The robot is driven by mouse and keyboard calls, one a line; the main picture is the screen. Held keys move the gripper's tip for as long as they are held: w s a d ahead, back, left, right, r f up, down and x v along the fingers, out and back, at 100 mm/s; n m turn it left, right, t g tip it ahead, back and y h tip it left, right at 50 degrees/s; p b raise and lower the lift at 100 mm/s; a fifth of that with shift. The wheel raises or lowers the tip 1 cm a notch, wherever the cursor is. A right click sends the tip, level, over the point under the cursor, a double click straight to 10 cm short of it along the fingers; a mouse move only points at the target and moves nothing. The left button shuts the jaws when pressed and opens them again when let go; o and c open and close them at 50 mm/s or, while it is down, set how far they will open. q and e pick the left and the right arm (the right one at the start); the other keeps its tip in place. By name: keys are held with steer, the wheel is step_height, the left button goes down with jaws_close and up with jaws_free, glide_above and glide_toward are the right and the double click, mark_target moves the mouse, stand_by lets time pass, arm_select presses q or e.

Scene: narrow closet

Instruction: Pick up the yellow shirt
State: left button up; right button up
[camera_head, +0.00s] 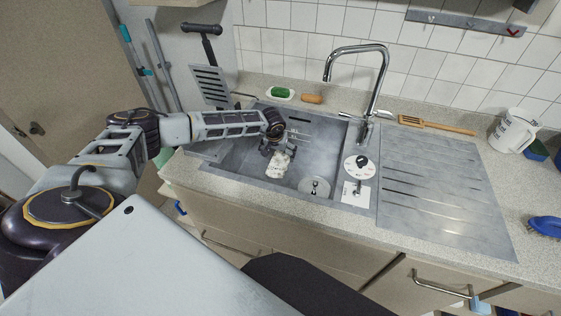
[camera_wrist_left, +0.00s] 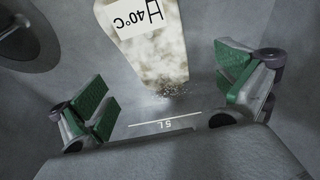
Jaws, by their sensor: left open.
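I see no yellow shirt in either view. My left gripper (camera_head: 275,147) reaches down into the sink basin (camera_head: 232,160). In the left wrist view the left gripper (camera_wrist_left: 165,95) is open, its green-padded fingers spread wide apart. A whitish, brown-stained object (camera_head: 279,165) lies in the basin just below the gripper. In the left wrist view this stained object (camera_wrist_left: 158,60) carries a white label reading "40°C" and lies ahead of the fingers, its near end between them. The fingers do not appear to touch it. My right gripper is not in view.
A tall faucet (camera_head: 378,80) stands behind the basin, near a round white dial (camera_head: 359,167). The drainboard (camera_head: 430,190) is clear.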

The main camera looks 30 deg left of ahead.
mark_target(280, 158)
arm_select(q)
steer(key=shift+d+x, duration=0.2)
steer(key=shift+x, duration=2.15)
steer(key=c, duration=1.4)
steer(key=shift+r, duration=0.15)
steer(key=shift+r, duration=4.9)
